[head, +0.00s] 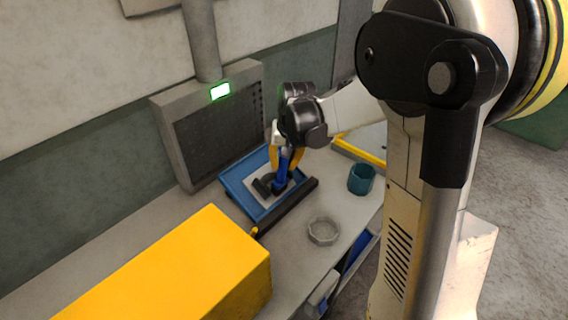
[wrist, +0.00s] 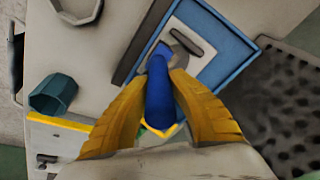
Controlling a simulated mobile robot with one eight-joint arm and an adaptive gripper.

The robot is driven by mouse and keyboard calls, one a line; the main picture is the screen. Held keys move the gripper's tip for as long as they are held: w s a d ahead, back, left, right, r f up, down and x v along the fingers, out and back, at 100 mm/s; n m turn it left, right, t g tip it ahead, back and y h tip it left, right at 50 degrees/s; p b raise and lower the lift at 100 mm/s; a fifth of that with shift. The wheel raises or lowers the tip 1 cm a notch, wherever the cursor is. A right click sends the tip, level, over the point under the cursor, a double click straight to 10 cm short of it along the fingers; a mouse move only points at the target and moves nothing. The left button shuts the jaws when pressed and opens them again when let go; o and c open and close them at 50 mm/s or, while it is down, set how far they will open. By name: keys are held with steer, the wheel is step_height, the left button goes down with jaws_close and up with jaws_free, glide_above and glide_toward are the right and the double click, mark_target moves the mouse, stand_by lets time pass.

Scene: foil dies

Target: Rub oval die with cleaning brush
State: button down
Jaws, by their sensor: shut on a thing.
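The cleaning brush has a blue handle (head: 283,163), which also shows in the wrist view (wrist: 160,88). My gripper (head: 288,159) is shut on this handle with its yellow fingers, over the blue tray (head: 235,186). The brush's lower end is down at a dark piece (head: 262,187), probably the oval die, on a pale sheet in the tray. In the wrist view a dark elongated piece (wrist: 193,42) shows just beyond the handle. The brush's working end is mostly hidden there, so I cannot tell whether it touches the die.
A teal cup (head: 361,179) and a grey faceted dish (head: 323,231) stand on the bench right of the tray. A dark bar (head: 286,208) runs along the tray's near side. A big yellow box (head: 175,270) is at front left. A grey vented panel (head: 208,125) stands behind.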

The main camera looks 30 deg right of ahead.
steer(key=shift+w+f, duration=0.1)
steer(key=shift+f, duration=0.05)
steer(key=w+a+r+p, duration=0.1)
steer(key=w+r, duration=0.1)
steer(key=w, duration=0.1)
steer(key=shift+s+d+f+b, duration=0.25)
steer(key=shift+s+f+b, duration=0.2)
steer(key=shift+s, duration=0.35)
steer(key=shift+s+d+f+b, duration=0.3)
steer(key=shift+s+f, duration=0.25)
steer(key=shift+s, duration=0.2)
steer(key=shift+r, duration=0.1)
